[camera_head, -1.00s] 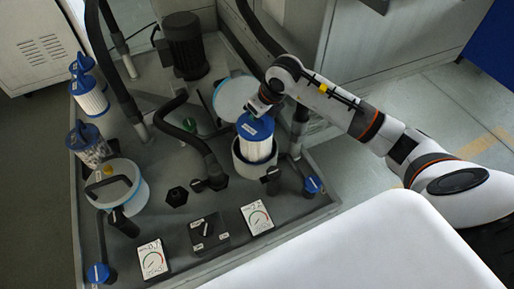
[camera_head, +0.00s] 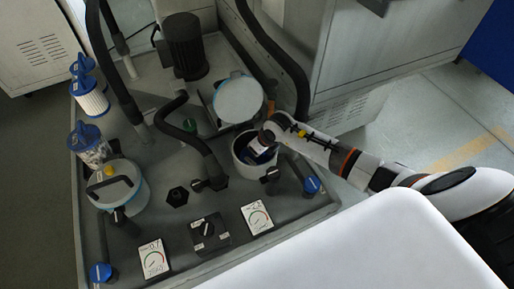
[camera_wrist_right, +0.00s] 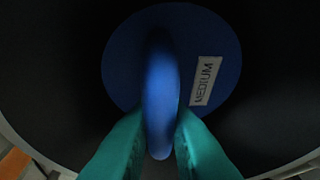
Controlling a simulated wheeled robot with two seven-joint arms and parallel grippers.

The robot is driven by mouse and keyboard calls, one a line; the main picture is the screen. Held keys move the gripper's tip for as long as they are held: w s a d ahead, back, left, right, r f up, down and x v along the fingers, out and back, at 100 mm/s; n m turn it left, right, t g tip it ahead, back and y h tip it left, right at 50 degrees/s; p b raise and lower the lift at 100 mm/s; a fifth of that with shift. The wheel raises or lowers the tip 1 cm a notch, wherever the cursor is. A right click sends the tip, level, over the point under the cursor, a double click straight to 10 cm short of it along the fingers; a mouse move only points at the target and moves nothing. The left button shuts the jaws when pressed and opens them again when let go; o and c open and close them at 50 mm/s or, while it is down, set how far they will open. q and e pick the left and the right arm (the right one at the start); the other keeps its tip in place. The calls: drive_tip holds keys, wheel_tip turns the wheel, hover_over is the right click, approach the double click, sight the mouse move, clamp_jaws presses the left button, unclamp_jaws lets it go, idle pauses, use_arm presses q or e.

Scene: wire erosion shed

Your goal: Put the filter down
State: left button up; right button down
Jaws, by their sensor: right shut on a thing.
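The filter has a round blue cap labelled MEDIUM, seen in the right wrist view (camera_wrist_right: 215,45), and a blue handle across its top. My right gripper (camera_wrist_right: 160,140) is shut on that handle, with a teal finger on each side. In the head view the filter (camera_head: 262,155) is down inside the open white round housing (camera_head: 238,163), its cap below the rim and its body hidden. My right gripper (camera_head: 266,141) reaches into the housing mouth. I cannot tell whether the filter touches the bottom. My left gripper is not in view.
A pale round lid (camera_head: 238,98) stands open behind the housing. A second housing (camera_head: 128,198) with a yellow-knobbed lid is at left. Other blue-capped filters (camera_head: 92,101) (camera_head: 90,150) stand on the left edge. Hoses, valves and gauges (camera_head: 256,217) surround the housing.

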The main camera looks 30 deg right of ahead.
drive_tip(key=shift+w+f, duration=0.1)
drive_tip(key=shift+f, duration=0.05)
drive_tip(key=c, duration=1.4)
unclamp_jaws()
drive_tip(key=shift+f, duration=0.1)
drive_tip(key=v, duration=1.2)
drive_tip(key=shift+s, duration=0.2)
